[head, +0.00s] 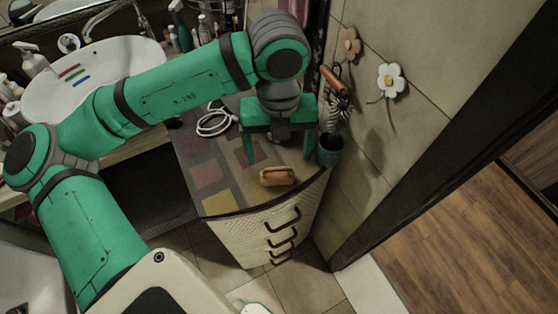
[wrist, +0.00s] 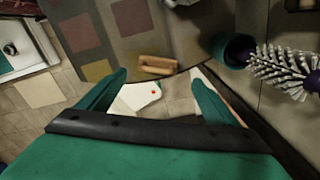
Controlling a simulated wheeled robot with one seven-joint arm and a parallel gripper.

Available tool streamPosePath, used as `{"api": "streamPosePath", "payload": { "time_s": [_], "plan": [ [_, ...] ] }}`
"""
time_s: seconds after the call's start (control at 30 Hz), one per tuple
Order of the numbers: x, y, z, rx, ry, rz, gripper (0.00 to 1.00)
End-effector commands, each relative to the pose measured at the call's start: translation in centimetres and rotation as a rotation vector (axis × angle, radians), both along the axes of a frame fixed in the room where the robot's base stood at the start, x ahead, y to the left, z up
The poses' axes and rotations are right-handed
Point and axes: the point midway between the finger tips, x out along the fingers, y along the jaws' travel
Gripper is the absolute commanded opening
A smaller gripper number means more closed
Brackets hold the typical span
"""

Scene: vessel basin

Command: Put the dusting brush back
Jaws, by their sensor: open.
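A small block-shaped brush (head: 278,177) with a wooden back lies on the patterned cabinet top (head: 212,172), close to its front edge; it also shows in the wrist view (wrist: 157,66). A bristled brush (head: 338,103), with pale bristles in the wrist view (wrist: 285,72), is at the wall by a teal cup (head: 330,150). An orange-brown handle (head: 333,81) shows above it. I cannot tell which brush is the dusting brush. My gripper (head: 279,153) is open and empty, pointing down above the cabinet top, behind the wooden-backed brush and left of the cup.
A coiled white cable (head: 214,122) lies on the cabinet top, left of my gripper. The sink (head: 95,75) and bottles are further left. Flower ornaments (head: 391,79) are on the right wall. Drawer handles (head: 284,219) stick out from the cabinet front. Open floor lies right of the doorway.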

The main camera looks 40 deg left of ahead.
Motion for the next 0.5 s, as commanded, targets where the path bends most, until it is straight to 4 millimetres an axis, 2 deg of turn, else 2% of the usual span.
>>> {"api": "streamPosePath", "payload": {
  "time_s": [0.1,0.2,0.5],
  "plan": [
    [0.0,0.0,1.7,0.001,-0.001,-0.001,0.84],
    [0.2,-0.2,2.6,0.0,0.0,-0.006,0.84],
    [0.1,-0.2,3.2,0.0,0.0,-0.005,0.84]
  ]
}}
